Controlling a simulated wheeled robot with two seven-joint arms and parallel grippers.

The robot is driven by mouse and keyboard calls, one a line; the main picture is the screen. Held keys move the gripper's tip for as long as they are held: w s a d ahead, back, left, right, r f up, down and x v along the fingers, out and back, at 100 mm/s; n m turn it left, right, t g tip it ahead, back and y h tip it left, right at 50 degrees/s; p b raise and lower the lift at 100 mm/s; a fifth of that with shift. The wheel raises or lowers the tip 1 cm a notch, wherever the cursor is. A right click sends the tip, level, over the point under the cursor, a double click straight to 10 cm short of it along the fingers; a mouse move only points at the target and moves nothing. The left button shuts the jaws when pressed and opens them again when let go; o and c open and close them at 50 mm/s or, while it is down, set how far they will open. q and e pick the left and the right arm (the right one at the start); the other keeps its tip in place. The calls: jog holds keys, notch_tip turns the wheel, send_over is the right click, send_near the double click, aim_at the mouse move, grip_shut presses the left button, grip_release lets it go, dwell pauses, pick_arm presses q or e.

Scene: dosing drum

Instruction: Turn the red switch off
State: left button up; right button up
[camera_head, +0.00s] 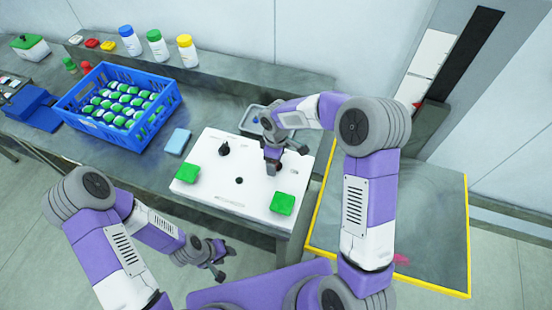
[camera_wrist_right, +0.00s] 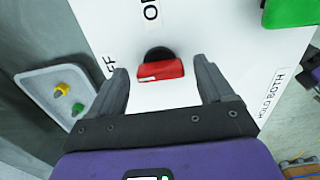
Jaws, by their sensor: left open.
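The red switch (camera_wrist_right: 160,70) is a red bar handle on a dark round base, set in the white panel (camera_head: 222,205). In the right wrist view its bar lies crosswise, with a thin white mark toward its left end. "ON" is printed above it and "OFF", partly covered by a finger, to its left. My right gripper (camera_wrist_right: 157,75) is open, with one finger on each side of the handle and a gap on both sides. In the head view my right arm mostly hides the switch. My left gripper (camera_head: 225,262) is open and empty, low in front of the panel.
The panel also bears two green buttons (camera_head: 187,173) (camera_head: 282,204), a black knob (camera_head: 224,149) and a small black part (camera_head: 239,181). A grey tray (camera_head: 247,121) lies behind it. A blue crate (camera_head: 72,112) of green-and-white items and a light-blue block (camera_head: 178,141) are left.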

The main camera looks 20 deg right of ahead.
notch_tip(320, 180, up, 8)
jog(key=shift+f+p, duration=0.2)
jog(key=shift+p, duration=0.25)
dwell(0.5)
